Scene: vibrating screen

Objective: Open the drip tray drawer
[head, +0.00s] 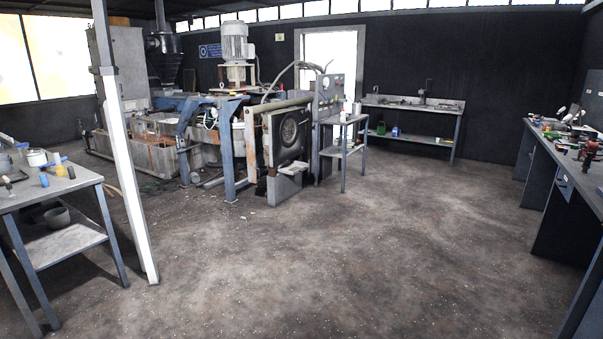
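The vibrating screen machine (235,105) stands at the back left of the room, with a grey motor (235,42) on top. At its near right end is an upright dark panel with a round disc (289,133). A low grey box (285,188) stands on the floor below that panel. I cannot tell which part is the drip tray drawer, or whether it is open or shut. Neither of my grippers shows in the head view.
A small blue-legged table (344,120) stands right of the machine. A workbench (598,180) with tools runs along the right side. A tool table (62,185) and a white post (125,170) stand at the left. The middle floor (350,250) is clear.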

